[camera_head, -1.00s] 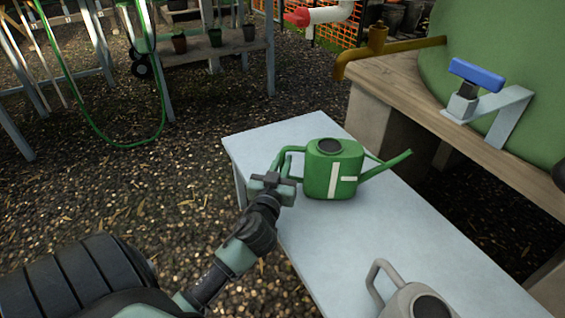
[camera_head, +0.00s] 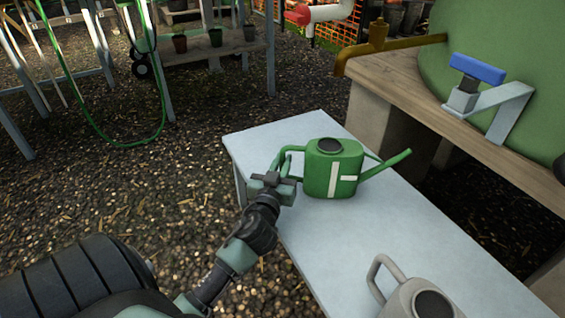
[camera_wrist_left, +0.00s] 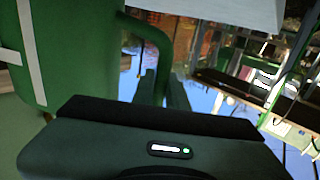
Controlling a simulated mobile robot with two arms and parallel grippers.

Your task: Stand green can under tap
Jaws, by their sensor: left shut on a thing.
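The green can (camera_head: 320,172), a watering can with white stripes, stands upright on the light grey table (camera_head: 265,143). Its spout points right and its handle points left. My left gripper (camera_head: 276,180) is shut on the can's handle. In the left wrist view the can (camera_wrist_left: 75,50) fills the upper left and the handle passes between the fingers (camera_wrist_left: 163,90). The brass tap (camera_head: 376,38) sticks out from the green tank at the back, beyond the table. My right gripper is not in view.
A grey can (camera_head: 415,300) stands at the near end of the table. The green tank (camera_head: 490,45) rests on a wooden stand (camera_head: 425,85), with a blue-handled lever (camera_head: 476,72) on a metal bracket. A green hose (camera_head: 120,141) hangs at the left.

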